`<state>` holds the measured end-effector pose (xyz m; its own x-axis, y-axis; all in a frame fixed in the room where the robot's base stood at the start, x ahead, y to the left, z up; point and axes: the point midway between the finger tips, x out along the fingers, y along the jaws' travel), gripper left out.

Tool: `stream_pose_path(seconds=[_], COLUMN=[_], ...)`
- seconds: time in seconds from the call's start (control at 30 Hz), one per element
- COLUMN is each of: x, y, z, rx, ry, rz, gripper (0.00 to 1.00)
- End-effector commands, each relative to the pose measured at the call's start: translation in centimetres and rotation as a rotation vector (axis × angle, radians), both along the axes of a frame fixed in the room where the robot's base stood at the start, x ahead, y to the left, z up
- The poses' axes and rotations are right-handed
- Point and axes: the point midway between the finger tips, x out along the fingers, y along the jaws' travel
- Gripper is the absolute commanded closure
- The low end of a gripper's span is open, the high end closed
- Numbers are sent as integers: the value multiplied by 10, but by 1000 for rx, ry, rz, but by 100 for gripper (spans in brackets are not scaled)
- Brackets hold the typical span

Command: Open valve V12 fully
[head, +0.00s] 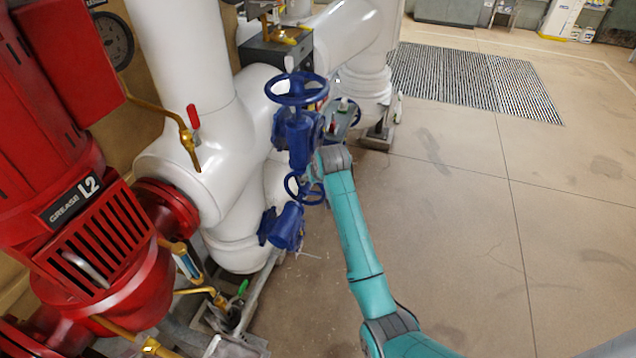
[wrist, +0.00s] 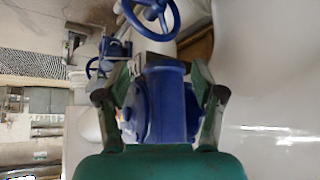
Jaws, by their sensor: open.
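Two blue valves with handwheels show in the head view. The upper handwheel (head: 300,88) lies flat above its blue body (head: 301,137). A lower handwheel (head: 304,189) stands near another blue body (head: 287,228). No V12 tag is readable, so I cannot tell which valve it is. In the wrist view my gripper (wrist: 160,88) is open, its fingers spread to either side of a blue valve body (wrist: 165,108). I cannot tell whether they touch it. A blue handwheel (wrist: 150,14) is beyond the fingertips, cut by the top edge. The gripper is hard to make out in the head view.
White pipes (head: 187,60) stand behind and left of the valves. A red machine marked "GREASE L2" (head: 75,200) fills the left. A small red-handled valve (head: 193,117) sticks out nearby. The floor on the right is clear, with a grating (head: 475,80) farther back.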

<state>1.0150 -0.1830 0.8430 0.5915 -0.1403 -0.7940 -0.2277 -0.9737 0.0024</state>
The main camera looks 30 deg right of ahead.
Motion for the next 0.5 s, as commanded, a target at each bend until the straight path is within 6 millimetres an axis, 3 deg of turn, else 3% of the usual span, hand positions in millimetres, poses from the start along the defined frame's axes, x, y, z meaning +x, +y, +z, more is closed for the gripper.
stream_pose_path(seconds=[0.2,0.5], x=[-13,-17], y=[10,13], z=[-21,-26], rx=[-5,-7], ry=[-19,-27], rz=[7,9], gripper=[32,32])
